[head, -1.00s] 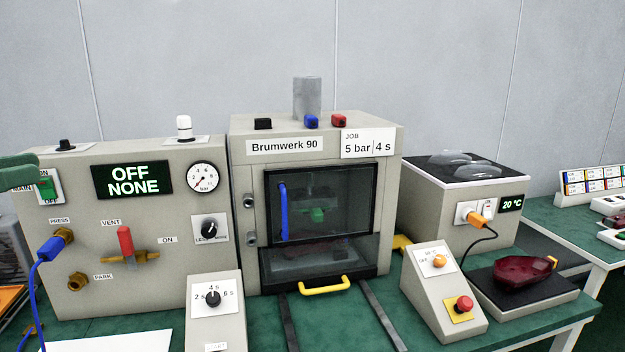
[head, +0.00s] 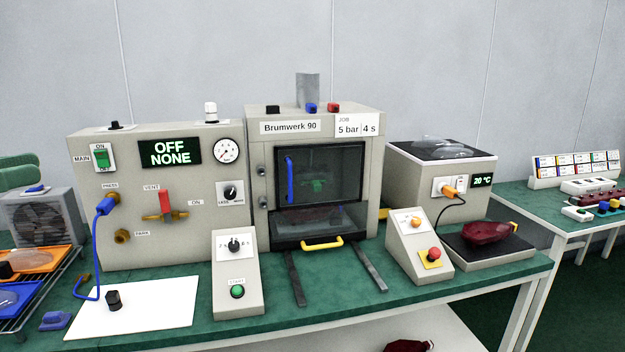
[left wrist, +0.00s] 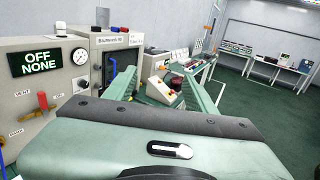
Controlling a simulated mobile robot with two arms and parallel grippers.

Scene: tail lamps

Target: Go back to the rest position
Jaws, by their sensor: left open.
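My left gripper (head: 20,168) shows at the left edge of the head view, with green fingers pointing right. Its two fingers stand apart in the left wrist view (left wrist: 160,92), and nothing shows between them. In the head view it is left of the grey control panel (head: 135,225) and apart from the green main switch (head: 102,158). The panel display (head: 170,152) reads OFF NONE. The Brumwerk 90 press (head: 368,190) stands beside the panel with its dark window down. My right gripper is not in view.
A fan unit (head: 45,215) and a rack with orange and blue trays stand at the left. A blue hose (head: 98,235) hangs from the panel. A heater box (head: 410,175), a button box (head: 402,235) and a dark red lamp part (head: 487,232) are at the right. The front of the bench has free room.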

